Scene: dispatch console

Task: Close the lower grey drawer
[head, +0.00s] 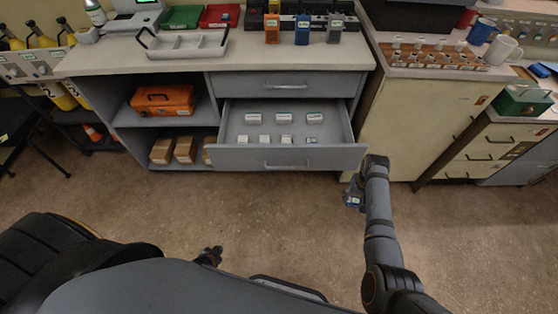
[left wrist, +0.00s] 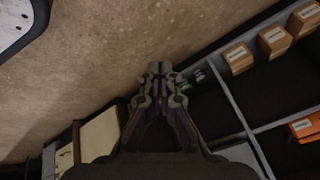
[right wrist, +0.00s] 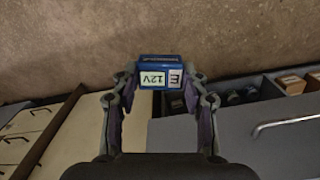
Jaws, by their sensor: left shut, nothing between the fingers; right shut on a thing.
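The lower grey drawer (head: 235,158) stands pulled out of the grey cabinet, with several small white-topped boxes inside. Its front and handle also show at the right of the right wrist view (right wrist: 240,138). My right gripper (head: 353,194) is to the right of the drawer front, apart from it. It is shut on a blue battery block (right wrist: 162,72) labelled "E" and "12V"; in the head view the block is small and partly hidden. My left gripper (head: 210,256) is low over the floor, in front of the drawer and apart from it. In the left wrist view its fingertips (left wrist: 160,70) are together and empty.
The upper grey drawer (head: 250,84) is shut. Open shelves at left hold an orange case (head: 163,100) and several cardboard boxes (head: 185,150). The floor before the drawer is clear.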

